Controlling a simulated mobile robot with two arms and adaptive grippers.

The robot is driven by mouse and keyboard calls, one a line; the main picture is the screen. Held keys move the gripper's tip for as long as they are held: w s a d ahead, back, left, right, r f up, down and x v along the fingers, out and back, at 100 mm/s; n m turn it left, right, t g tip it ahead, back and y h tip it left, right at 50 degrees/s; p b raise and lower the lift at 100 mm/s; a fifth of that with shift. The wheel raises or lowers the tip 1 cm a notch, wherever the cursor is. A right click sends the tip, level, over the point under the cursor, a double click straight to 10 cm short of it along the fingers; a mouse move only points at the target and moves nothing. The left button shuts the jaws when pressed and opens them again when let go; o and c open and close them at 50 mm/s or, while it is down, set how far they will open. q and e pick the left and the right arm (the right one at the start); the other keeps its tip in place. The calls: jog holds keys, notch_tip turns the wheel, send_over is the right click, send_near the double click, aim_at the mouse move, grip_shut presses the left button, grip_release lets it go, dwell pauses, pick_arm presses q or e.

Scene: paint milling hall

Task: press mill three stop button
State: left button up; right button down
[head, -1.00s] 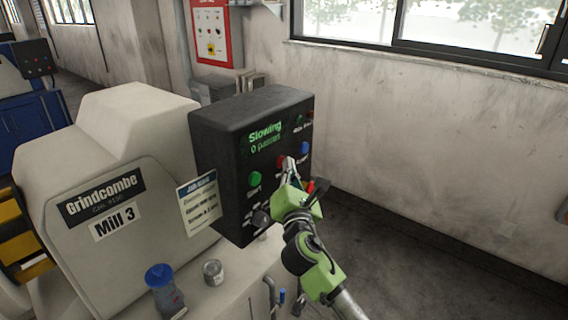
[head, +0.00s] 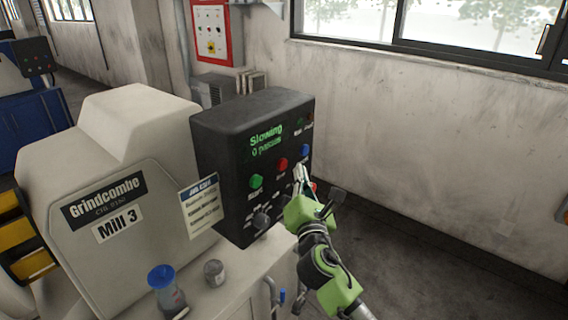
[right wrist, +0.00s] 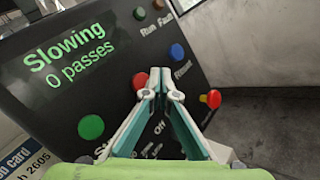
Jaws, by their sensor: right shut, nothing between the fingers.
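The Mill 3 machine (head: 130,170) carries a black control box (head: 215,165) whose screen (head: 266,140) reads "Slowing 0 passes". On its face are a green button (head: 256,181), a red button (head: 282,164) and a blue button (head: 304,150). In the right wrist view the red button (right wrist: 140,81) is partly hidden behind my fingertips, and the green button (right wrist: 91,127) is to the left. My right gripper (head: 299,170) is shut and empty, in front of the panel just below right of the red button, apparently apart from it. My left gripper is not in view.
A red-and-yellow knob (right wrist: 211,98) sticks out at the panel's lower right. A blue-lidded jar (head: 163,285) and a small tin (head: 214,272) stand on the bench. A red wall box (head: 212,32) hangs behind. Floor to the right is clear.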

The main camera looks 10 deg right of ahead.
jog(key=shift+s+d+p, duration=0.35)
jog(key=shift+s+d, duration=0.6)
jog(key=shift+s, duration=0.3)
jog(key=s+d+f+m+g+y+b, duration=0.1)
jog(key=s+f+m+g, duration=0.25)
jog(key=f, duration=1.45)
jog(key=s+d+f+m+g+b, duration=0.1)
jog(key=s+f+m+g+b, duration=0.2)
jog(key=f, duration=1.6)
jog(key=s+f+m+g, duration=0.3)
jog(key=s+f, duration=0.4)
jog(key=f, duration=0.3)
jog(key=s+f+m+g, duration=0.2)
jog(key=s+f+m, duration=0.2)
jog(key=s+f, duration=0.5)
jog(key=s+f+m+g, duration=0.2)
jog(key=s+f, duration=0.4)
jog(key=s, duration=0.6)
jog(key=s+f+m+g+y+b, duration=0.1)
jog(key=s+f+m, duration=0.4)
jog(key=s, duration=0.7)
jog(key=s+f+m+g+b, duration=0.1)
jog(key=s+f+m+g, duration=0.3)
jog(key=s+f, duration=0.5)
jog(key=s+d, duration=0.1)
jog(key=s, duration=0.1)
jog(key=shift+s, duration=0.4)
